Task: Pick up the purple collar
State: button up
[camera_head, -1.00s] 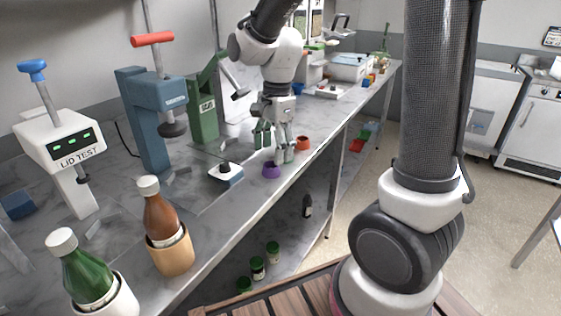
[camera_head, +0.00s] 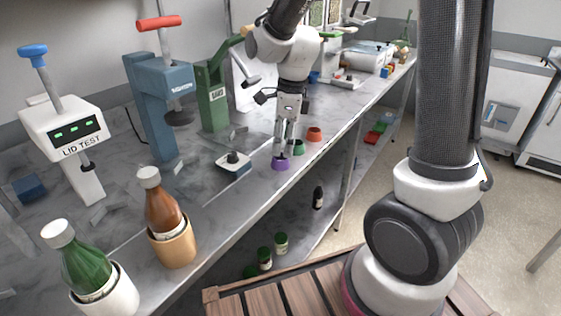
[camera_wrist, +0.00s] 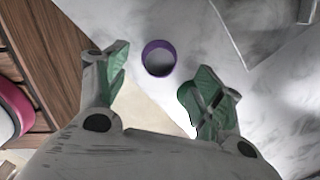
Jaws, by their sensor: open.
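The purple collar (camera_head: 281,163) is a small open ring on the grey marbled bench, close to its front edge. My gripper (camera_head: 289,147) points down just above and behind the collar in the head view. In the wrist view my gripper (camera_wrist: 152,80) has its two green-padded fingers spread apart with nothing between them. The fingers look apart from the collar, though the exact height above it is hard to tell.
An orange collar (camera_head: 314,134) and a green one (camera_head: 298,147) stand beyond the purple one. Green (camera_head: 213,97) and blue (camera_head: 157,105) presses stand behind. Bottles in holders stand nearer, at left.

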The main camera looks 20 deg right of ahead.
aim_at(281, 153)
jog(key=f, duration=0.4)
jog(key=shift+a+f, duration=0.2)
jog(key=shift+a, duration=0.05)
jog(key=shift+w, duration=0.1)
jog(key=c, duration=0.7)
